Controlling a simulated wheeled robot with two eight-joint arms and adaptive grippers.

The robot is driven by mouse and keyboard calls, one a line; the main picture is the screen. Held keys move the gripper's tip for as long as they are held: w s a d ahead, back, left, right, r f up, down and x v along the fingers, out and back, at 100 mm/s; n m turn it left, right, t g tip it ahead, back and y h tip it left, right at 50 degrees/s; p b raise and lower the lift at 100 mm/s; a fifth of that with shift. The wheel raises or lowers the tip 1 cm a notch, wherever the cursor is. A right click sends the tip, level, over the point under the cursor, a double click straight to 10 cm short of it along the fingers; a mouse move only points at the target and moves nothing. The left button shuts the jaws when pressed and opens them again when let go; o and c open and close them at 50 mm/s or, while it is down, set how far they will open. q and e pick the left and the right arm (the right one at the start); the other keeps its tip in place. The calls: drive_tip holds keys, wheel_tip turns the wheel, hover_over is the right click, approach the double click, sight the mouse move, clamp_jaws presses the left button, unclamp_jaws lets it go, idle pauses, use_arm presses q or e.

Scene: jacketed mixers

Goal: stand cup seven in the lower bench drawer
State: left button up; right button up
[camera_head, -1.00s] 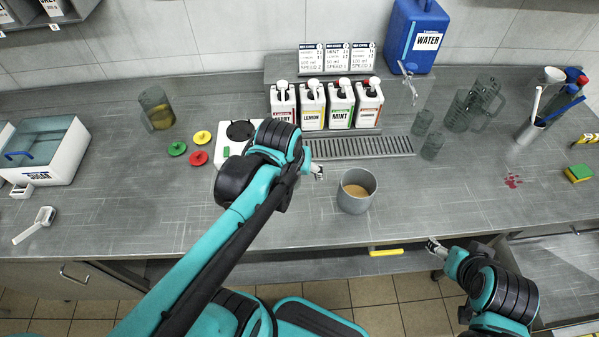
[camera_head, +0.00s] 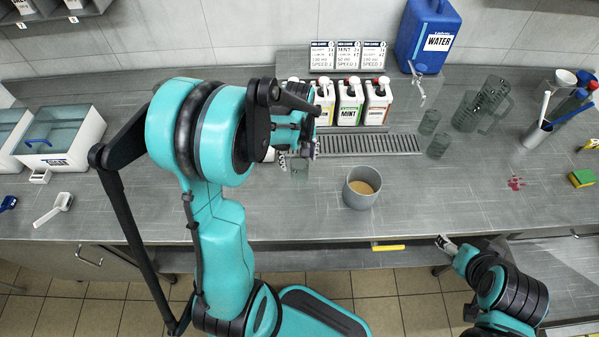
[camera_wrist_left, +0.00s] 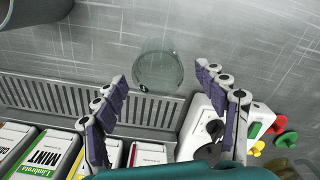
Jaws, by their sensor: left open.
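A clear glass cup (camera_wrist_left: 158,70) stands on the bench beside the drain grille, between and beyond my left fingertips in the left wrist view. It shows faintly in the head view (camera_head: 300,170). No number on it can be read. My left gripper (camera_head: 298,154) is open above the cup, pointing down, with nothing held. Two more clear cups (camera_head: 429,122) (camera_head: 438,146) stand right of the grille. A yellow handle (camera_head: 388,247) shows under the bench's front edge; I cannot tell which drawer it belongs to. My right gripper (camera_head: 443,243) is near that edge, its jaws unclear.
A grey pot (camera_head: 362,187) of tan liquid stands right of my left gripper. Syrup bottles (camera_head: 349,103) stand behind the grille (camera_head: 370,144). A white appliance (camera_wrist_left: 203,125) and coloured lids (camera_wrist_left: 268,130) lie close by the cup. Clear jugs (camera_head: 480,105) stand further right.

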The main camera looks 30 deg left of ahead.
sight(300, 167)
use_arm(q)
drive_tip(key=f+b, duration=0.1)
drive_tip(key=f, duration=0.3)
drive_tip(key=shift+d+f+b, duration=0.2)
drive_tip(key=shift+f+b, duration=0.05)
drive_tip(key=shift+b, duration=0.1)
drive_tip(key=shift+r, duration=0.1)
drive_tip(key=c, duration=1.3)
drive_tip(key=shift+o, duration=0.2)
drive_tip(key=shift+r, duration=0.15)
